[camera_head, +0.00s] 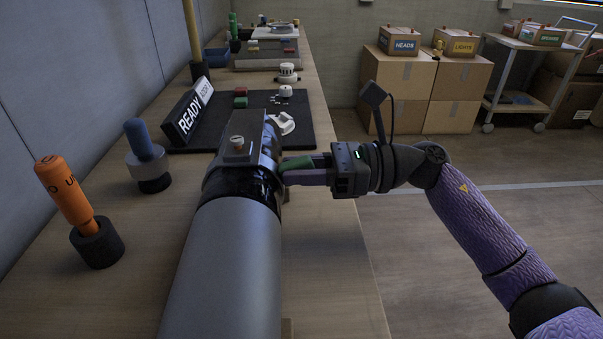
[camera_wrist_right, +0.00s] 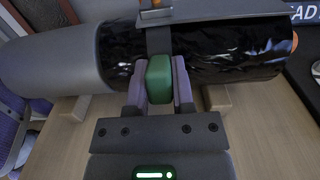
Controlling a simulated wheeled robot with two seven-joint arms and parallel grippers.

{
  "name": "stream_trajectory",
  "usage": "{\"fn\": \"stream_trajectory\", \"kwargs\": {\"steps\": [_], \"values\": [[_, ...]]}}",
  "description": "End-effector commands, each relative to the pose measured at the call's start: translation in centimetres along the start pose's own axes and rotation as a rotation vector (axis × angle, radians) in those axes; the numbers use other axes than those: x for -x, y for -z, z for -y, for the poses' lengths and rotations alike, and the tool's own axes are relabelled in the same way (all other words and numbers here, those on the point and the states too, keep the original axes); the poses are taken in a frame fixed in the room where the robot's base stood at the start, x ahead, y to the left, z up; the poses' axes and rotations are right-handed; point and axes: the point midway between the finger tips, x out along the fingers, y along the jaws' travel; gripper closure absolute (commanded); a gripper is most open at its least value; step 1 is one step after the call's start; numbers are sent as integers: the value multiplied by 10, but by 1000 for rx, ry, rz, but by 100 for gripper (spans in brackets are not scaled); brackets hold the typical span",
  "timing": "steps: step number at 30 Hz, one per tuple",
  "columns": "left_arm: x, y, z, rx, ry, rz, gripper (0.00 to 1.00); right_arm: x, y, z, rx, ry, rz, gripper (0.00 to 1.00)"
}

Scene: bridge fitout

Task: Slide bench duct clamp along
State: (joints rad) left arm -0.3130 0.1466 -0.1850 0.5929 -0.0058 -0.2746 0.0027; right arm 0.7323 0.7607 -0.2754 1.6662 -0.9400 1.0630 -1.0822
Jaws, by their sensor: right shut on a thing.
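The bench duct (camera_head: 222,275) is a thick grey tube lying along the bench, with a glossy black stretch (camera_head: 242,187) beyond its grey near part. A dark grey clamp (camera_head: 258,147) with a small round knob on top sits over the duct. In the wrist view the clamp's strap (camera_wrist_right: 158,40) runs down to a green grip block (camera_wrist_right: 159,80). My right gripper (camera_head: 290,171) reaches in from the right, its purple fingers shut on the green block, one on each side; it also shows in the wrist view (camera_wrist_right: 159,88). My left gripper is not in view.
A READY sign (camera_head: 189,112) and a black mat (camera_head: 262,108) lie beyond the clamp. A blue-handled tool (camera_head: 145,145) and an orange-handled one (camera_head: 66,195) stand left of the duct. The bench's right edge is clear near the arm. Boxes (camera_head: 401,95) stand on the floor behind.

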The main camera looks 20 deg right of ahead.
Motion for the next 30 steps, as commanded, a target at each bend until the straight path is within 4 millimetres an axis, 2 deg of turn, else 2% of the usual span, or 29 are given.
{"fn": "stream_trajectory", "kwargs": {"steps": [5,6,11,20,23,30], "values": [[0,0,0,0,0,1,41,2,-3,4,6,17,5,100],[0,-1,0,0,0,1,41,2,-3,4,6,17,6,68],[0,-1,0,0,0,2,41,2,-3,3,5,14,5,35],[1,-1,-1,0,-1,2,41,4,-2,2,3,11,4,35],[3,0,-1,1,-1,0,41,21,-2,2,2,14,1,35],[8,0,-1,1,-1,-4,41,81,-3,2,4,15,2,35]]}}
